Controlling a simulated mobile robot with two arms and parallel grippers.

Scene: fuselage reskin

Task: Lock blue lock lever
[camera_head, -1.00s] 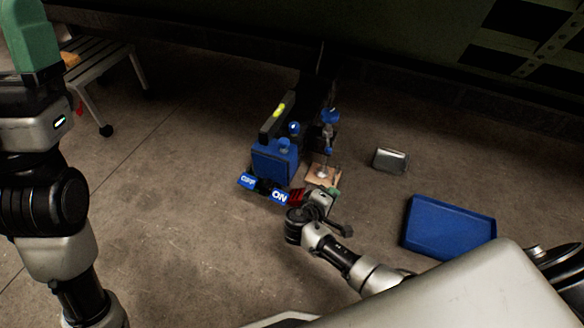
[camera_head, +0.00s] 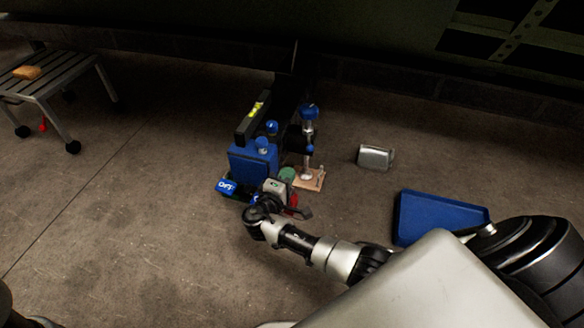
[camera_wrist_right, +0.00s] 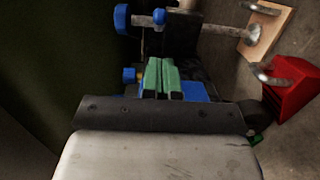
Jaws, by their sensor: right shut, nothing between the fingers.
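A blue box-shaped unit (camera_head: 253,163) stands on the floor, with a black bar with a yellow strip and small blue knobs on top. A blue OFF label (camera_head: 226,187) is at its front foot. Which blue part is the lock lever I cannot tell. My right gripper (camera_head: 285,178) is at the unit's front right corner and hides the ON label. In the right wrist view its green fingers (camera_wrist_right: 162,76) are together and empty, in front of blue parts (camera_wrist_right: 193,91); contact is unclear. My left gripper is out of view.
A metal post with a blue knob (camera_head: 309,111) stands on a wooden pad (camera_head: 311,181) beside the unit. A red part (camera_wrist_right: 294,92) is close by on the right. A grey block (camera_head: 375,157) and blue tray (camera_head: 440,218) lie further right. A slatted bench (camera_head: 55,80) stands left.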

